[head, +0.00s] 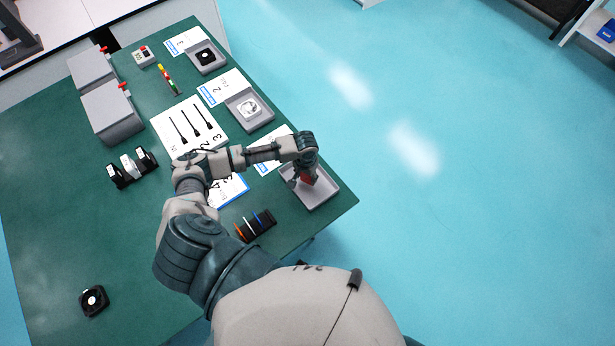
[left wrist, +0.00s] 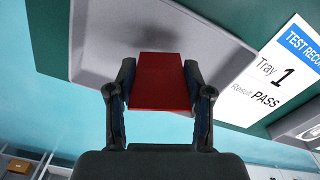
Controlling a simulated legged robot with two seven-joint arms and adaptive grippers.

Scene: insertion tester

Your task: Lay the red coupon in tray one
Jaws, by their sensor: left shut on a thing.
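The red coupon (left wrist: 161,82) is a flat red plate held between the two fingers of my left gripper (left wrist: 160,100) in the left wrist view. The gap between coupon and tray is hard to judge. My right gripper is not seen.
A card (left wrist: 280,75) reading "Tray 1, PASS" lies beside the tray. Tray two (head: 249,108) holds a white round item and a farther tray (head: 206,58) holds a black one. A dark rack (head: 256,226) with coloured strips stands left of tray one. The table edge is close.

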